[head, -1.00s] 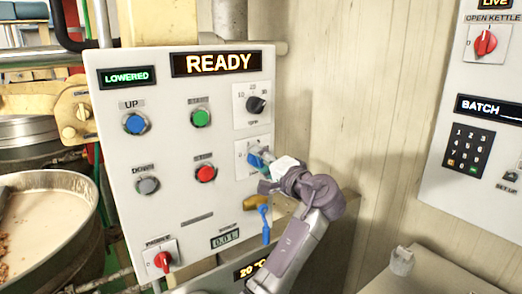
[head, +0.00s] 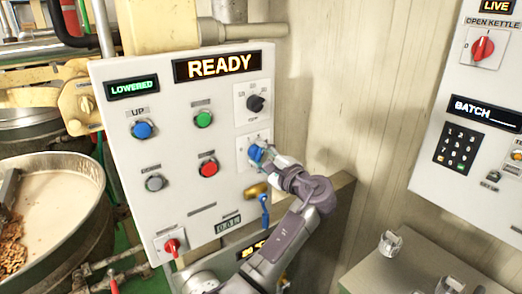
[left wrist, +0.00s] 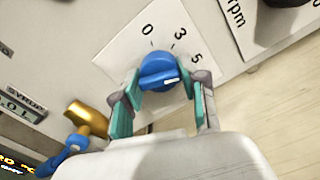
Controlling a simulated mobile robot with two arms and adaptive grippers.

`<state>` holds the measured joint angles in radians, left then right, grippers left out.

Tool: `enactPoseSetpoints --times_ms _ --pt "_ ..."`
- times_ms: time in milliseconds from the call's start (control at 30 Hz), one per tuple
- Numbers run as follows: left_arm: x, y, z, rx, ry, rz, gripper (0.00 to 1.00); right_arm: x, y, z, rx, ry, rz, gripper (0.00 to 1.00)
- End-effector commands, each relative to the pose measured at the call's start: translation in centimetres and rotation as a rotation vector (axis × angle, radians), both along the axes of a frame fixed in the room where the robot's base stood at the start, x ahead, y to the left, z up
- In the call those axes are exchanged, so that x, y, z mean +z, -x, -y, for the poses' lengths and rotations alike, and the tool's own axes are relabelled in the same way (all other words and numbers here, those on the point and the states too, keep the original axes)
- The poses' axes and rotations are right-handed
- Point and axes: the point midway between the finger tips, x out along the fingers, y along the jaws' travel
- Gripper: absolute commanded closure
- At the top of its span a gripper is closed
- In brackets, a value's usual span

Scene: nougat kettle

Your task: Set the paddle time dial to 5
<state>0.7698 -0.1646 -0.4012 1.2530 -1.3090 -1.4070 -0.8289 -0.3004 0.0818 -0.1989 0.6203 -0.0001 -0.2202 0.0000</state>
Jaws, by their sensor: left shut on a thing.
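The paddle time dial is a blue knob (left wrist: 158,68) on a white plate (left wrist: 110,62) marked 0, 3 and 5. Its white mark sits on the right side of the knob and points rightward, below the 5. In the head view the dial (head: 255,152) is on the white control panel (head: 222,105), under a black rpm knob (head: 256,103). My left gripper (left wrist: 162,88) is shut around the dial, with one teal finger on each side. In the head view the gripper (head: 262,157) partly hides the dial's plate. My right gripper is not in view.
A brass valve with a blue handle (head: 265,212) sits just below the gripper. The panel also carries several push buttons and a red switch (head: 172,246). A kettle (head: 62,235) stands at left. A second panel (head: 440,90) hangs at right.

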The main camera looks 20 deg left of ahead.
Motion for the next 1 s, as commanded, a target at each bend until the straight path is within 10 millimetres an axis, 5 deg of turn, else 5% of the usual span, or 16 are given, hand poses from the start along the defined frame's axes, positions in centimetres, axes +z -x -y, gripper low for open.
enactPoseSetpoints --times_ms 500,533,633,1000 --pt "0.07 -0.02 -0.06 0.001 -0.012 -0.011 0.92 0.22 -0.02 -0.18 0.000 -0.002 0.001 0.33" --pt "0.07 -0.02 -0.06 0.001 -0.012 -0.011 0.53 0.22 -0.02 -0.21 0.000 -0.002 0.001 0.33" --pt "0.06 -0.02 -0.05 0.000 -0.012 -0.011 0.36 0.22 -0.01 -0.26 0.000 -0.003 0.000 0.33" --pt "0.00 0.16 0.24 0.000 -0.011 -0.012 0.33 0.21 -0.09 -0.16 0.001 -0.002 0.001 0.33"
